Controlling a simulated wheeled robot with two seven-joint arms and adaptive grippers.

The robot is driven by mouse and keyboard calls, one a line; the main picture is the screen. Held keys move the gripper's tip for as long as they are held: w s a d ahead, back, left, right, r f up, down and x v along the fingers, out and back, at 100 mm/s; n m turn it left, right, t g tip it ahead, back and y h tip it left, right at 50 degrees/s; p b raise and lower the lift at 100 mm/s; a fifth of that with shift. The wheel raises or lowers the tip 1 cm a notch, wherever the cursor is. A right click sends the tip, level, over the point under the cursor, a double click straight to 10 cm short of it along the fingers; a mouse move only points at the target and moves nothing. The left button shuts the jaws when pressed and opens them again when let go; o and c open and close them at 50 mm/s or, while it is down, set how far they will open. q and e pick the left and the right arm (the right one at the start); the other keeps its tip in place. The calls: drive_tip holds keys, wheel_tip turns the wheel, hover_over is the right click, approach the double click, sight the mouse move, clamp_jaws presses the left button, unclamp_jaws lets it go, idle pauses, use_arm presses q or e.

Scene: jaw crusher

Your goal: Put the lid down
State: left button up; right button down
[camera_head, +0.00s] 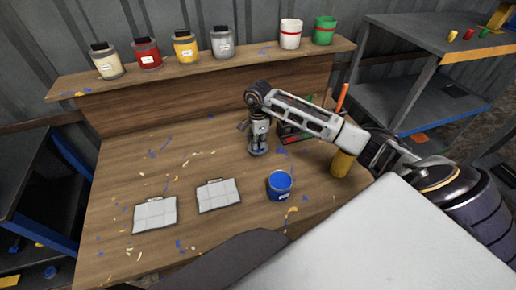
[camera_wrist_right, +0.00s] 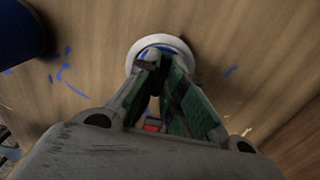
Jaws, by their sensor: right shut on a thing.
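The lid (camera_wrist_right: 175,43) shows in the right wrist view as a round piece with a white rim and some blue inside it. My right gripper (camera_wrist_right: 152,66) is shut on it, with the green-padded fingers closing at its middle. In the head view my right gripper (camera_head: 258,146) points down over the middle of the wooden workbench (camera_head: 220,145). The lid is mostly hidden there; it is low, at or just above the wood, and I cannot tell whether it touches. My left gripper is not in view.
An open blue can (camera_head: 281,190) stands just in front of the right gripper. Two pale squared sheets (camera_head: 218,195) (camera_head: 155,214) lie to the left. A yellow cylinder (camera_head: 342,164) and a dark holder (camera_head: 291,136) stand to the right. Several paint cans line the back shelf (camera_head: 260,52).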

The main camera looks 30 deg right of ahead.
drive_tip(key=shift+f, duration=2)
drive_tip(key=c, duration=1.5)
unclamp_jaws()
drive_tip(key=shift+r, duration=0.4)
wheel_tip(320, 180, up, 10)
drive_tip(key=shift+r, duration=0.7)
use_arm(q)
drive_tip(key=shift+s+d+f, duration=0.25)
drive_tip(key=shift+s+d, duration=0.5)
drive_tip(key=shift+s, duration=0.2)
